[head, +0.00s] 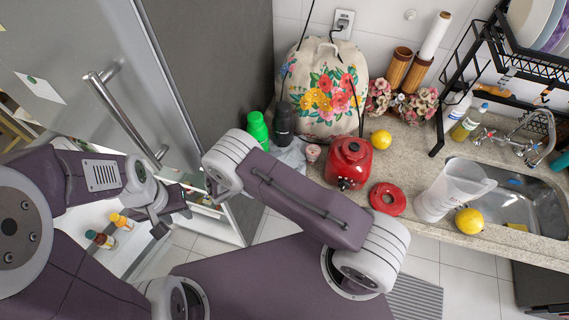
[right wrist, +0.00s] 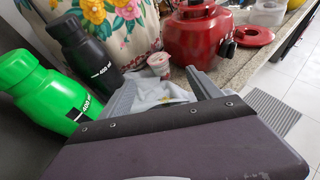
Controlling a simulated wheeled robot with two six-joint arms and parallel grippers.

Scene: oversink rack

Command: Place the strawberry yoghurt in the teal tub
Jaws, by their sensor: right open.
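The strawberry yoghurt is a small pink-and-white cup (head: 313,152) on the counter, left of the red appliance. In the head view my right wrist hides the gripper. My left gripper (head: 176,207) is by the open fridge; its jaw gap is unclear.
A green bottle (head: 258,130) and black bottle (head: 284,122) stand left of the cup, by a grey cloth (head: 292,155). The red appliance (head: 348,162), red ring (head: 387,198), clear jug (head: 447,190) and lemons line the counter. The fridge door (head: 85,65) stands open.

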